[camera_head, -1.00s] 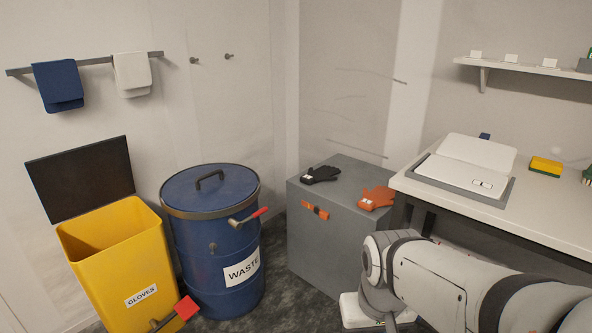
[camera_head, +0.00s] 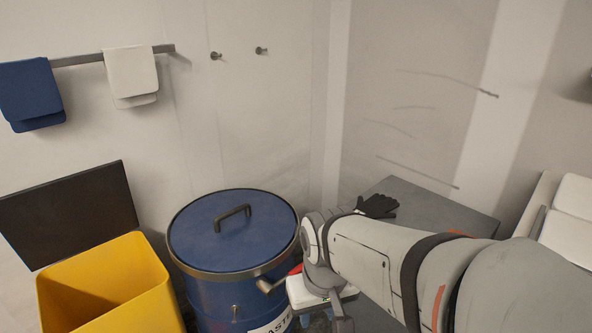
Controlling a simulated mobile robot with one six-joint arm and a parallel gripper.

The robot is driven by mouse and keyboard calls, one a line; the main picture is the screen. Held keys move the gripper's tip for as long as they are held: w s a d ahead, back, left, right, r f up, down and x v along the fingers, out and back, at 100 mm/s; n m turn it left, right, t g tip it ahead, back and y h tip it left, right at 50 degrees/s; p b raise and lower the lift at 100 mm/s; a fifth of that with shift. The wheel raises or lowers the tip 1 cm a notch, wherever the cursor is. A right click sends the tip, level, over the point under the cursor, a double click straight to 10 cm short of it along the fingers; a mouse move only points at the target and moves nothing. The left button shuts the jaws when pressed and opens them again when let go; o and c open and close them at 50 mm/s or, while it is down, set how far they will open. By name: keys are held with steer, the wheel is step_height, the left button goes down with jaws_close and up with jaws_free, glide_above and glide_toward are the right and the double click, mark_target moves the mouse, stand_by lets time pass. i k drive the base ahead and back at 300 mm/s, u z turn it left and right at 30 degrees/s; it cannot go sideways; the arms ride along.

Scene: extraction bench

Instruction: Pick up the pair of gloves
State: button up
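A black glove item (camera_head: 377,206) lies on top of the grey cabinet (camera_head: 425,196), just beyond my arm; I cannot tell whether it is one glove or two. A small orange patch (camera_head: 457,233) shows above my arm, where an orange glove may lie mostly hidden. My gripper (camera_head: 322,292) hangs below the wrist in front of the blue drum, left of and nearer than the black gloves. Its fingertips are not clear, so I cannot tell whether it is open or holds anything.
A blue waste drum (camera_head: 230,228) with a handled lid stands left of my gripper. A yellow bin (camera_head: 110,285) with a raised black lid is further left. Blue (camera_head: 32,92) and white (camera_head: 132,72) towels hang on a wall rail. A white-topped bench edge (camera_head: 540,205) is at the right.

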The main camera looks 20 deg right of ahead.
mark_target(377, 206)
steer(key=z, duration=0.25)
steer(key=i, duration=0.8)
steer(key=z, duration=0.55)
steer(key=k, duration=0.8)
steer(key=z, duration=0.2)
steer(key=i, duration=0.8)
steer(key=u, duration=0.1)
